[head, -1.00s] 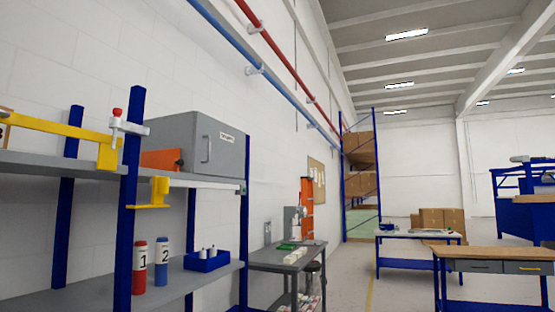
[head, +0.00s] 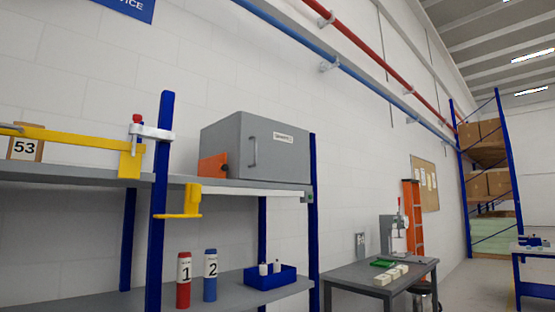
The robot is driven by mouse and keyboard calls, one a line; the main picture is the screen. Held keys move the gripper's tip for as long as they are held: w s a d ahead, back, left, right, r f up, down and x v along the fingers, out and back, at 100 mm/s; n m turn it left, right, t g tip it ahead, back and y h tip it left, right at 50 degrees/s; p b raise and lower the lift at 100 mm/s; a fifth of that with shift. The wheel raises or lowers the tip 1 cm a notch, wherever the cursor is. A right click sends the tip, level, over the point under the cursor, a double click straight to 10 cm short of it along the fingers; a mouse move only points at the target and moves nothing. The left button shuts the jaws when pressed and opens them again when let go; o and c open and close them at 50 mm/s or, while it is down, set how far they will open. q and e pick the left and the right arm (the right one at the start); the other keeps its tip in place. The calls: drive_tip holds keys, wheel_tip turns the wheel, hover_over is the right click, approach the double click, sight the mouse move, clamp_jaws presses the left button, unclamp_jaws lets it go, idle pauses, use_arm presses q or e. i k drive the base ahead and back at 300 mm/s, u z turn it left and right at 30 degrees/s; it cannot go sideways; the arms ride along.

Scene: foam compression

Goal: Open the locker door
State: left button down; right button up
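The locker (head: 235,142) is a grey box on the upper shelf of a blue-post rack. Its door (head: 283,155) faces right-front and looks shut, with a vertical handle (head: 253,152) near the door's left edge and a small label (head: 284,137) near its top. An orange piece (head: 212,166) stands at the locker's left side. Neither of my grippers shows in the head view.
The rack's upper shelf (head: 90,175) has a yellow bar and clamp (head: 130,160) at a blue post. The lower shelf holds a red bottle (head: 184,280), a blue bottle (head: 210,275) and a blue bin (head: 270,278). A grey table (head: 365,275) stands to the right.

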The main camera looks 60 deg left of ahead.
sight(269, 150)
drive_tip(key=u, duration=0.4)
drive_tip(key=i, duration=1.05)
drive_tip(key=u, duration=0.7)
